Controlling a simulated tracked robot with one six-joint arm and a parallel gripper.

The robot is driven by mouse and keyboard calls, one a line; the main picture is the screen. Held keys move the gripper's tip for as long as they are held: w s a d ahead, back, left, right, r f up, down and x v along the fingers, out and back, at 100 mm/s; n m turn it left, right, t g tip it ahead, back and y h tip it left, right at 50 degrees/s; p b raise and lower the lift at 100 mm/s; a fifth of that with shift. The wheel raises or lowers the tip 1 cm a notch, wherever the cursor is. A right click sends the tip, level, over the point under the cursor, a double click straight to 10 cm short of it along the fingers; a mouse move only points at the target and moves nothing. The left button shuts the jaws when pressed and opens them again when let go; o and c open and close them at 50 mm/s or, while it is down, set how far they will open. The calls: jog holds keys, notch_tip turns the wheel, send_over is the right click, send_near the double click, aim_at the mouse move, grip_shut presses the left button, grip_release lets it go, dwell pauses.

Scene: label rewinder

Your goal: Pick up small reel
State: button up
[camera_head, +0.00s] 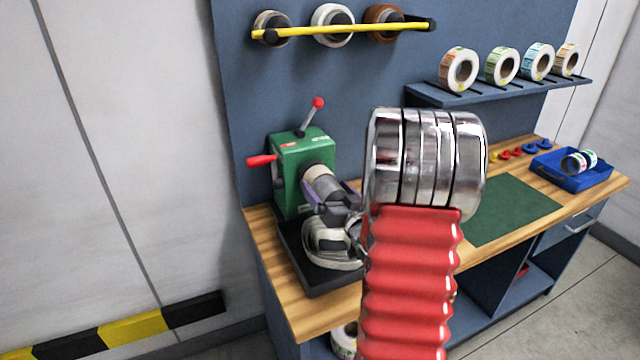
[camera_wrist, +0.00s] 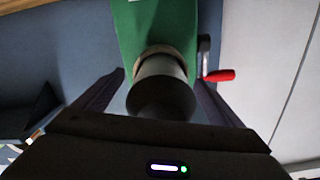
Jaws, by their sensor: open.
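The green label rewinder (camera_head: 290,165) stands at the left end of the workbench. A small pale reel (camera_head: 317,172) sits on its shaft against the green face, and its rim shows in the wrist view (camera_wrist: 152,52). A dark grey cylinder (camera_wrist: 163,88) sticks out from it towards my wrist. My gripper (camera_head: 328,190) is open at the rewinder's front. In the wrist view its dark fingers (camera_wrist: 160,80) lie on either side of the cylinder, apart from it. The fingertips are near the reel, but I cannot tell whether they reach it.
A loose coil of strip (camera_head: 330,243) lies on the black base below. The rewinder has a red handle (camera_head: 262,161) and a red-knobbed lever (camera_head: 318,103). A blue tray (camera_head: 575,180) with small reels sits at the right. Large label rolls (camera_head: 502,66) stand on a shelf.

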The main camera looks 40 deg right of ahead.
jog(key=shift+x, duration=0.85)
jog(key=shift+c, duration=0.5)
jog(key=c, duration=1.2)
jog(key=shift+o, duration=0.2)
